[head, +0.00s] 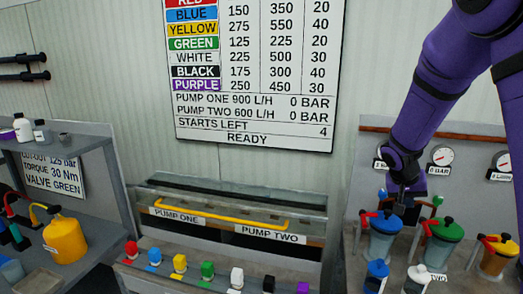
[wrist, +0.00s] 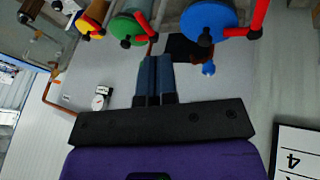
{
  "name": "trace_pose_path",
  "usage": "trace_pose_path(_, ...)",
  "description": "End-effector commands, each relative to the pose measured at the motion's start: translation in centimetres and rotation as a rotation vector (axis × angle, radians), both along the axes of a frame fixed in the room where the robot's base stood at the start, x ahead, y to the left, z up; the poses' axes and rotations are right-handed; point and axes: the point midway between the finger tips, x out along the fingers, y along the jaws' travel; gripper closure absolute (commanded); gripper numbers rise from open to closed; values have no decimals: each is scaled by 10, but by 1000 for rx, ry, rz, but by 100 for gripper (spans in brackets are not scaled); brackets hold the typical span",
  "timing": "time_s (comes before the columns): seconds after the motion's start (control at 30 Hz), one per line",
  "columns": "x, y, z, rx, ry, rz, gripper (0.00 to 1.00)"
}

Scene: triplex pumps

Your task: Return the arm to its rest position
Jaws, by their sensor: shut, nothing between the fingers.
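My purple arm reaches down from the top right in the head view. My gripper (head: 402,204) is at its lower end, shut and empty, between the blue-lidded vessel (head: 384,235) and the green-lidded vessel (head: 441,243). In the wrist view my gripper (wrist: 154,62) shows its two fingers together with nothing between them. The blue lid (wrist: 208,18) and the green lid (wrist: 132,28) with red handles lie beyond the fingertips. Whether the gripper touches any vessel cannot be told.
Gauges (head: 441,155) line the wall behind the vessels. A bench with coloured knobs (head: 207,269) and a yellow-barred pump panel (head: 220,215) stand in the middle. A shelf with a yellow bottle (head: 65,238) is at left. A wall board (head: 253,75) reads READY.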

Motion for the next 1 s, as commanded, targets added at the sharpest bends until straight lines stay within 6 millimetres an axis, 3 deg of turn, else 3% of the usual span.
trace_pose_path(0.1, -22, 9, 27, 70, -12, 21, 100)
trace_pose_path(0.6, -129, 54, 124, 269, -68, 208, 100)
trace_pose_path(1.0, -232, 95, 174, 310, -137, 418, 100)
